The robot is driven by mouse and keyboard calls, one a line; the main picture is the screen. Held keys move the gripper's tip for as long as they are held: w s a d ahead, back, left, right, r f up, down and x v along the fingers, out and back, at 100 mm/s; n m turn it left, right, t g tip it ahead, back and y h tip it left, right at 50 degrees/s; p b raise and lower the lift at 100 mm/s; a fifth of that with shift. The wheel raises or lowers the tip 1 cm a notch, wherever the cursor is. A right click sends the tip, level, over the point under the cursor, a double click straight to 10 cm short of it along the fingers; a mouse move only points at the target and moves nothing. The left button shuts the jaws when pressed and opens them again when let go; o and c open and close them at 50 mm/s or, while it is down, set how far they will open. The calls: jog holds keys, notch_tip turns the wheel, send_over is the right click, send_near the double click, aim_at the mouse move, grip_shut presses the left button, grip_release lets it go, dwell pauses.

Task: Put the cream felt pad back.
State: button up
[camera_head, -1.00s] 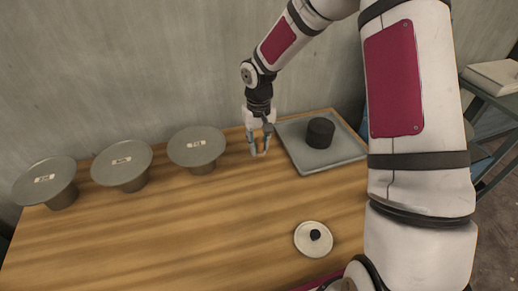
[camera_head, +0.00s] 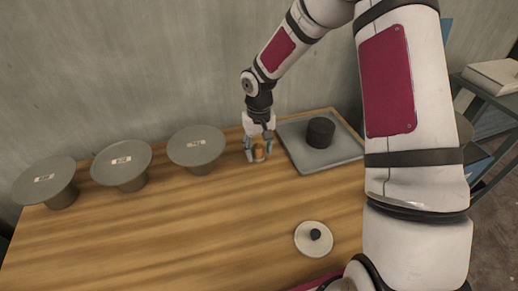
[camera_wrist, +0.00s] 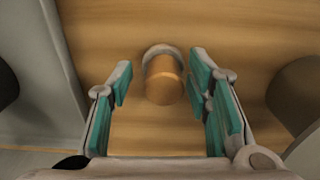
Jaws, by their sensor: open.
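A round cream disc (camera_head: 312,246), which looks like the cream felt pad, lies on the table's front part with a dark round piece (camera_head: 316,235) on it. My gripper (camera_head: 259,153) is low over the back of the table, left of the grey tray. Its jaws are open. A small orange-brown cylinder (camera_head: 260,154) stands between the fingers. In the wrist view, this cylinder (camera_wrist: 163,82) has a pale ring or disc (camera_wrist: 160,50) at its far end, and gaps show between it and my gripper (camera_wrist: 159,78). I cannot tell whether that pale part is separate.
The grey tray (camera_head: 340,155) holds a dark cylinder (camera_head: 320,132) right of my gripper. Three grey wide-topped stands with labels, left (camera_head: 40,190), middle (camera_head: 121,180) and right (camera_head: 196,158), line the back left. The table's (camera_head: 180,240) middle and front left are clear. A wall stands behind.

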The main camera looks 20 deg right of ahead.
aim_at(259, 146)
notch_tip(259, 146, up, 12)
jog(key=s+d+r+t+h, duration=0.1)
jog(key=s+r+h, duration=0.1)
jog(key=s+r, duration=1.15)
jog(key=s+r+t+y, duration=0.2)
jog(key=s, duration=1.6)
jog(key=shift+s+a+t, duration=0.3)
jog(key=shift+a, duration=0.05)
jog(key=shift+r, duration=0.2)
notch_tip(259, 146, up, 3)
jog(key=shift+f+t+p, duration=0.1)
jog(key=shift+t+p, duration=0.2)
jog(key=shift+p, duration=0.9)
